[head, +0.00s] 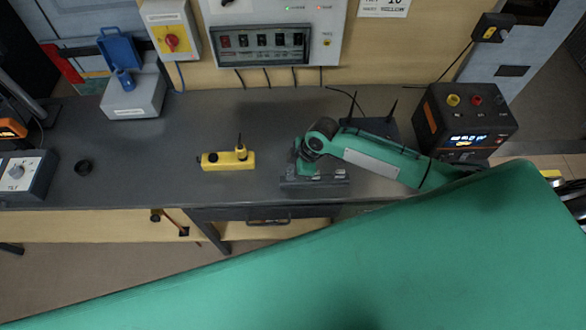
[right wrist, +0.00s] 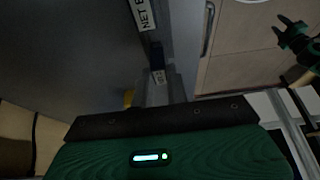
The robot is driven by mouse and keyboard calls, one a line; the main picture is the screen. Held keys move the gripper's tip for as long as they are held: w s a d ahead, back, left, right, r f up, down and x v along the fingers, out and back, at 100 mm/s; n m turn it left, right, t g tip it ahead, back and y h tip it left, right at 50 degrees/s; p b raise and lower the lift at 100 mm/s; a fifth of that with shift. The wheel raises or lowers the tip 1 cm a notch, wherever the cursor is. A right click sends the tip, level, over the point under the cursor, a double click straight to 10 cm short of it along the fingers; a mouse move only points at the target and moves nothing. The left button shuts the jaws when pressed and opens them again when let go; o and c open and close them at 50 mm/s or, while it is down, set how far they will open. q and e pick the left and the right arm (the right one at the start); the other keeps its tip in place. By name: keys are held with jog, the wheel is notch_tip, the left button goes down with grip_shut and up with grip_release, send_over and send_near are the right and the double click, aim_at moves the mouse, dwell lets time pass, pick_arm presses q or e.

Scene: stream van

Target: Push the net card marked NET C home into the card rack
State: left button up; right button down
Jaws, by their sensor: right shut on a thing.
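My right arm comes in from the right in the head view. Its gripper (head: 306,172) is low at the front of the bench, over the dark grey card rack (head: 318,182). The gripper covers part of the rack. In the right wrist view a white label reading NET B (right wrist: 144,14) is at the top. Below it a narrow grey net card (right wrist: 158,92) with a small label runs into my gripper, which is shut on it. That label is too small to read, and how deep the card sits is hidden. My left gripper is not visible in the head view.
A yellow device (head: 228,160) lies left of the rack. A black power unit (head: 468,118) stands at the right, and a grey box with a blue lid (head: 132,98) at the back left. The bench between the yellow device and the black ring (head: 84,167) is clear.

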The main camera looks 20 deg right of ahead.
jog(key=shift+f, duration=0.25)
jog(key=c, duration=1.3)
grip_release()
jog(key=shift+r, duration=0.1)
jog(key=b+v, duration=0.3)
jog(key=v, duration=1)
jog(key=shift+d+r, duration=0.15)
jog(key=shift+r, duration=0.15)
jog(key=shift+s, duration=0.1)
